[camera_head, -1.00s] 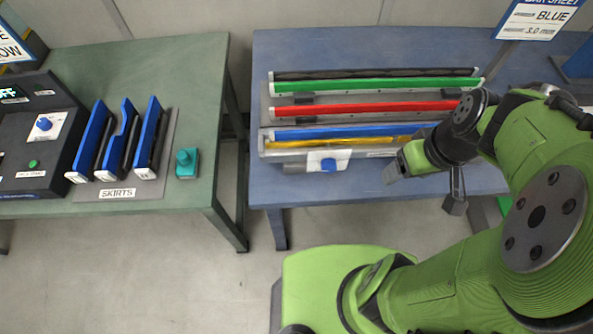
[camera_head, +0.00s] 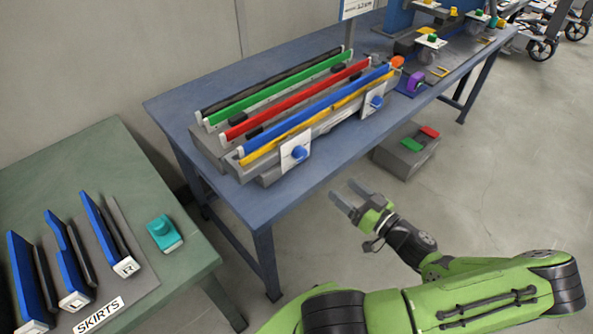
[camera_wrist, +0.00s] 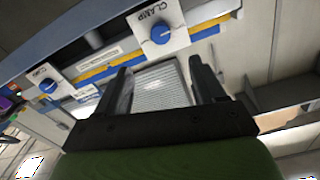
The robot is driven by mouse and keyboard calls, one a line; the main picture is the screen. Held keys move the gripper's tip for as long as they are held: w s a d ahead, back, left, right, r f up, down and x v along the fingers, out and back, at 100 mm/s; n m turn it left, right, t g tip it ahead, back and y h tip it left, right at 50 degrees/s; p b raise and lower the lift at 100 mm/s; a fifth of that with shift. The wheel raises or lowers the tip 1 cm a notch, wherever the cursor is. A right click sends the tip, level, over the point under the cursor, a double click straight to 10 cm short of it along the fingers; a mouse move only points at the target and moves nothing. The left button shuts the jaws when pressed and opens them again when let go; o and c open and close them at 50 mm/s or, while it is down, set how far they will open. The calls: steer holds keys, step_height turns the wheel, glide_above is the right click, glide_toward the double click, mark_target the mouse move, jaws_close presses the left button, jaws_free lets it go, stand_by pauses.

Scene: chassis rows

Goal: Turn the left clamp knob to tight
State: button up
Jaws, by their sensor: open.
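The left clamp knob (camera_head: 300,152) is a blue knob on a white plate at the front left of the bar rack (camera_head: 268,173). A second blue clamp knob (camera_head: 377,102) sits on a white plate further right. My gripper (camera_head: 345,191) is open and empty, in front of the table edge, apart from both knobs, its fingers pointing up and left. In the wrist view, the larger knob (camera_wrist: 161,33), under the word CLAMP, appears to be the left one. It lies beyond my open fingers (camera_wrist: 160,70). The other knob (camera_wrist: 48,86) is smaller at left.
The rack holds black, green, red (camera_head: 298,98), blue and yellow bars on a blue table (camera_head: 180,106). A green table (camera_head: 125,165) with blue skirts and a teal item (camera_head: 165,233) stands at left. A grey box (camera_head: 407,152) is on the floor beyond my gripper. A purple item (camera_head: 411,82) is right of the rack.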

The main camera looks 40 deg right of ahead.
mark_target(303, 158)
steer(key=w, duration=1.5)
steer(key=shift+a+b, duration=0.2)
steer(key=shift+b, duration=0.15)
steer(key=shift+s, duration=0.1)
steer(key=c, duration=1.1)
steer(key=shift+o, duration=0.2)
